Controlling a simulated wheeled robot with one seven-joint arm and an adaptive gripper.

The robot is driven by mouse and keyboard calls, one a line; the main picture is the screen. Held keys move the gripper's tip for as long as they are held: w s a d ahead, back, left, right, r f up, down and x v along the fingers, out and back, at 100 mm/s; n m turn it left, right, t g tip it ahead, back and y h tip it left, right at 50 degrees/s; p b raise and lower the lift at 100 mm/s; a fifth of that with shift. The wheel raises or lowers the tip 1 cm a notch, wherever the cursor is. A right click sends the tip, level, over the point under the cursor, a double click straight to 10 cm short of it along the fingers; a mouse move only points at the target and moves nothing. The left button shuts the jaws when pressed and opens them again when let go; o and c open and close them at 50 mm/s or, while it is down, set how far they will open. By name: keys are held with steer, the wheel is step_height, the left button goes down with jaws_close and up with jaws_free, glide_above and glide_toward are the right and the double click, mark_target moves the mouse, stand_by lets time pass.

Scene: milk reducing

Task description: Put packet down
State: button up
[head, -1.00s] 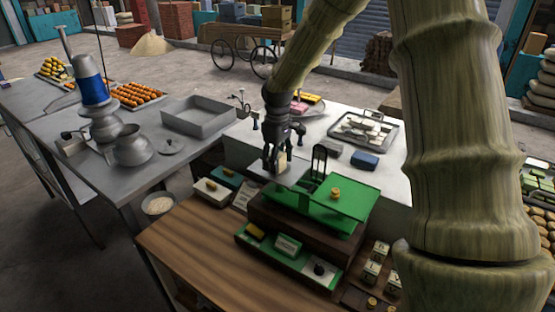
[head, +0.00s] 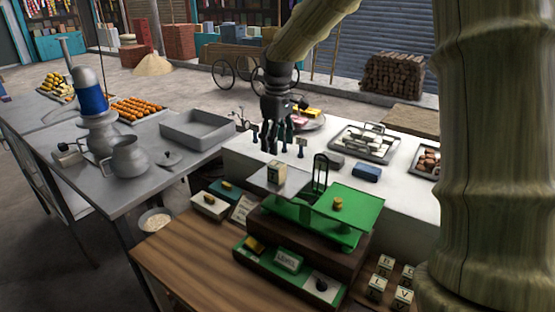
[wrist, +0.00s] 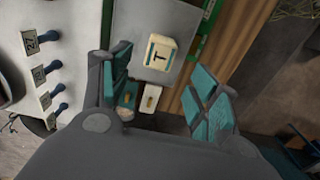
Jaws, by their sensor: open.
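The packet (head: 277,172) is a small cream box standing on the grey pan (head: 262,183) of the green balance scale (head: 322,240). In the wrist view the packet (wrist: 160,53) shows a dark letter T on its top, with bare pan (wrist: 154,14) around it. My gripper (head: 273,140) is above the packet with a visible gap. Its teal-padded fingers are spread wide and hold nothing in the wrist view (wrist: 165,85).
A brass weight (head: 338,203) sits on the scale's green plate (head: 362,208). The scale's upright post (head: 320,172) stands right of the packet. Several dark-blue pegs (head: 255,134) stand on the white table behind. A blue packet (head: 366,173) lies to the right.

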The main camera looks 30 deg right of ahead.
steer(key=shift+r+b, duration=0.3)
steer(key=shift+r, duration=0.85)
stand_by(3.1)
